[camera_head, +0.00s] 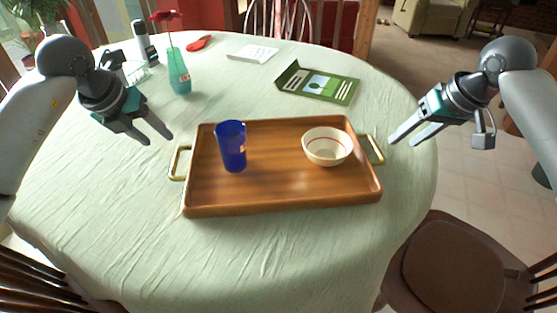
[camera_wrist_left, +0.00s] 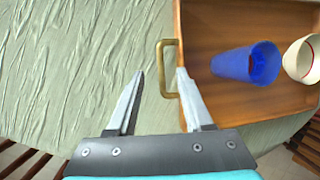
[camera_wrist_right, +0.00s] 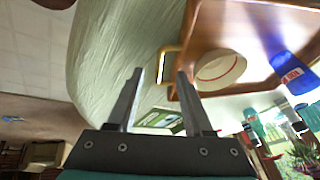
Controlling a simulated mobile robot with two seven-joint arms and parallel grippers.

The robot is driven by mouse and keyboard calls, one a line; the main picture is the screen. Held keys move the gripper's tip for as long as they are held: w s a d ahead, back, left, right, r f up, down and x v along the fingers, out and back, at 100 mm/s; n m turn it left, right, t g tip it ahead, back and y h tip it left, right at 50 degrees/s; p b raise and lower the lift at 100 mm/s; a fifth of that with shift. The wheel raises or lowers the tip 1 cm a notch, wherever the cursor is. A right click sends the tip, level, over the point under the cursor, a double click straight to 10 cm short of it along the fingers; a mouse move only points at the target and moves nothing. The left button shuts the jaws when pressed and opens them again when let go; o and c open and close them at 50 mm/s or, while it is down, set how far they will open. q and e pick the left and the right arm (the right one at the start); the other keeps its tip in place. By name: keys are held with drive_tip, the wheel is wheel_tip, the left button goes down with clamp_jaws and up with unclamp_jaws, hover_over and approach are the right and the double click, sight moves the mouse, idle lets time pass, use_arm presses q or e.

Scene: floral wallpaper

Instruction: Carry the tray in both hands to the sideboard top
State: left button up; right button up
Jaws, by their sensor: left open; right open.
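The wooden tray (camera_head: 275,197) lies flat on the round table, with a brass handle at each short end. A blue cup (camera_head: 232,148) stands on its left part and a cream bowl (camera_head: 327,146) with a red line sits on its right part. My left gripper (camera_head: 160,138) is open, above and left of the left handle (camera_head: 178,163). In the left wrist view that handle (camera_wrist_left: 163,70) shows just beyond the fingertips. My right gripper (camera_head: 402,140) is open, right of the right handle (camera_head: 375,150). In the right wrist view that handle (camera_wrist_right: 163,66) lies beyond the fingertips. Neither gripper touches a handle.
A teal vase (camera_head: 179,72) with a red flower, a green booklet (camera_head: 318,84), a white paper (camera_head: 253,53) and a red item (camera_head: 199,43) are on the table behind the tray. A brown chair (camera_head: 447,275) stands at the front right. No sideboard can be made out.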

sight(175, 154)
use_arm(q)
drive_tip(key=x, duration=0.8)
drive_tip(key=shift+w+f, duration=0.15)
drive_tip(key=shift+f, duration=0.25)
use_arm(e)
drive_tip(key=x, duration=0.8)
drive_tip(key=shift+w+f, duration=0.15)
drive_tip(key=shift+f, duration=0.25)
use_arm(q)
clamp_jaws()
use_arm(e)
clamp_jaws()
use_arm(q)
drive_tip(key=shift+w+r, duration=0.1)
use_arm(e)
drive_tip(key=shift+r, duration=0.15)
